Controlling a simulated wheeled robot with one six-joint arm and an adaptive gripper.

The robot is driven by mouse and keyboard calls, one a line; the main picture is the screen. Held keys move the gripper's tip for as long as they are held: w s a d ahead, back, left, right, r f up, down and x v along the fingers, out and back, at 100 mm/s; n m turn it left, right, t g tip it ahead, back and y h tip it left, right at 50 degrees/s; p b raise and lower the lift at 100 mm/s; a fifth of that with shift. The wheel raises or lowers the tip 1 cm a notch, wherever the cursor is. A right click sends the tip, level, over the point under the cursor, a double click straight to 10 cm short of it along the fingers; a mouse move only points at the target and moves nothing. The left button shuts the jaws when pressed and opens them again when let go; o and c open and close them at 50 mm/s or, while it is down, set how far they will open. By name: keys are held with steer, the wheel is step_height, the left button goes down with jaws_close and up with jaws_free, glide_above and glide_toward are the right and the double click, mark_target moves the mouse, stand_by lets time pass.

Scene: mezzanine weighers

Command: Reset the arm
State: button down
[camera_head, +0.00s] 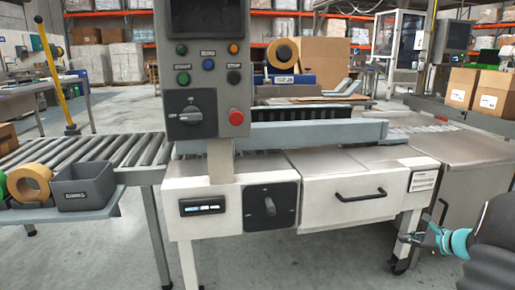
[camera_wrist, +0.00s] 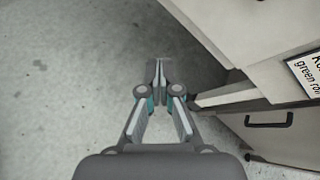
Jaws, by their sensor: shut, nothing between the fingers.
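My gripper (camera_head: 408,239) is at the lower right in the head view, in front of the right part of the machine. Its teal and grey fingers point left. In the wrist view my gripper (camera_wrist: 159,68) is shut, with its fingertips together and nothing between them. Grey floor lies beneath it there. The white machine (camera_head: 350,185) stands left of and behind the gripper in the head view. A machine leg (camera_wrist: 225,95) is close to the right of the fingers in the wrist view.
The machine's drawer has a black handle (camera_head: 361,196). A control panel (camera_head: 205,75) rises above it, with a red button (camera_head: 236,117). A roller conveyor (camera_head: 90,150) and a grey bin (camera_head: 82,187) are at the left. Cardboard boxes (camera_head: 478,90) stand at the right. Floor is open at front left.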

steer(key=s+a+r+n+g+p, duration=0.15)
steer(key=s+a+n+g, duration=0.25)
steer(key=s+a+n, duration=0.45)
steer(key=s+a+r+n+g, duration=0.2)
steer(key=s+a+n+g, duration=0.25)
steer(key=a, duration=0.75)
steer(key=s+a+r+n+t+h+p, duration=0.1)
steer(key=s+a+r+n+h, duration=0.1)
steer(key=s+a+r+n, duration=0.4)
steer(key=s+a+r+n+t+h+p, duration=0.1)
steer(key=s+a+r+n, duration=0.4)
steer(key=s+a, duration=0.5)
steer(key=shift+s+a+r+n+t+h+p, duration=0.3)
steer(key=shift+r+n+t+h+p, duration=0.15)
steer(key=shift+h, duration=0.25)
steer(key=c, duration=1.9)
jaws_free()
